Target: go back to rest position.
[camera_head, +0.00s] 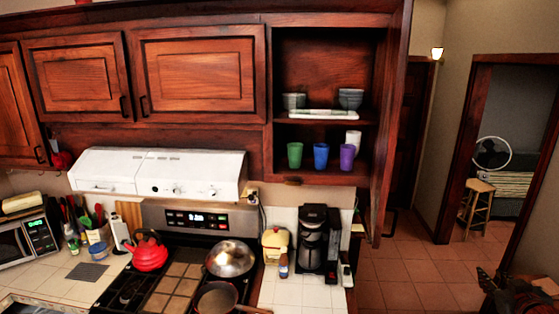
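A dark, jagged shape in the bottom right corner looks like my gripper (488,283), cut off by the picture's edge. It is too dark and small to tell whether its fingers are open or shut, or whether it holds anything. It appears over the tiled floor, to the right of the counter and apart from the cabinet.
An upper cabinet (276,150) stands open, its door (392,130) swung out to the right. Its shelves hold bowls (351,98) and green, blue and purple cups (347,157). Below are a coffee maker (312,240), stove, red kettle (149,252) and pans. Tiled floor (400,275) lies open at right.

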